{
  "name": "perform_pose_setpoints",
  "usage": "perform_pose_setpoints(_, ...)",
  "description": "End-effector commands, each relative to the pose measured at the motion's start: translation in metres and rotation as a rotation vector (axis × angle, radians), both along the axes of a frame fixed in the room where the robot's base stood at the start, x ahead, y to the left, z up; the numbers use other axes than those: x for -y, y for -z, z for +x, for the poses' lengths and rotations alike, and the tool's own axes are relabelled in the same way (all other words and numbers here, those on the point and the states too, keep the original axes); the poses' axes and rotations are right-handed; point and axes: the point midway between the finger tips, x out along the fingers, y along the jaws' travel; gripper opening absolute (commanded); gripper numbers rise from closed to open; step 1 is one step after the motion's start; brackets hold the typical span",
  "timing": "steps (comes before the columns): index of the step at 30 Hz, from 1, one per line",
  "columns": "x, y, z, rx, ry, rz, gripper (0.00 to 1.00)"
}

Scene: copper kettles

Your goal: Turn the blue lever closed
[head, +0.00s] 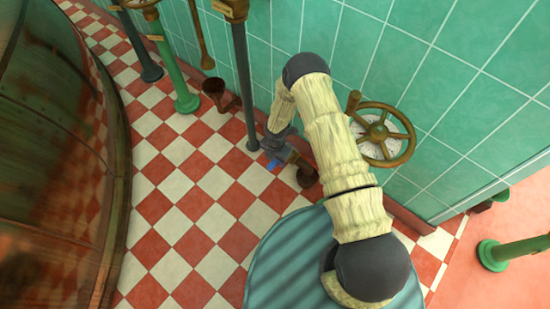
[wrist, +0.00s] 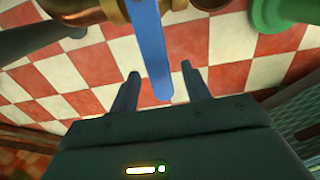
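The blue lever (wrist: 151,48) is a flat blue bar in the wrist view. It runs down from a copper-coloured pipe fitting (wrist: 90,10) at the top edge, and its free end lies between my two fingers. My gripper (wrist: 160,70) is open, with one finger on each side of the lever and a visible gap to each. In the head view only a small blue piece of the lever (head: 273,164) shows beside my gripper (head: 272,150), low near the tiled wall. My arm and gripper hide most of the fitting there.
A brass handwheel (head: 405,137) is on the green wall right of my arm. A dark pipe (head: 245,90) and a green pipe (head: 172,60) stand to the left. A large copper kettle (head: 55,170) fills the left side. The checkered floor (head: 185,205) between is clear.

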Motion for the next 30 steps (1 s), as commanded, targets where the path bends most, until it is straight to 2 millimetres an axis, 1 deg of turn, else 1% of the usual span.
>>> perform_pose_setpoints(5,0.000,-0.002,0.000,-0.001,0.001,0.001,0.47)
perform_pose_setpoints(8,0.000,-0.009,0.000,0.000,0.002,0.001,0.47)
perform_pose_setpoints(11,0.000,-0.023,0.000,0.001,0.002,0.001,0.47)
perform_pose_setpoints(30,0.000,-0.149,0.001,0.001,0.002,0.001,0.47)
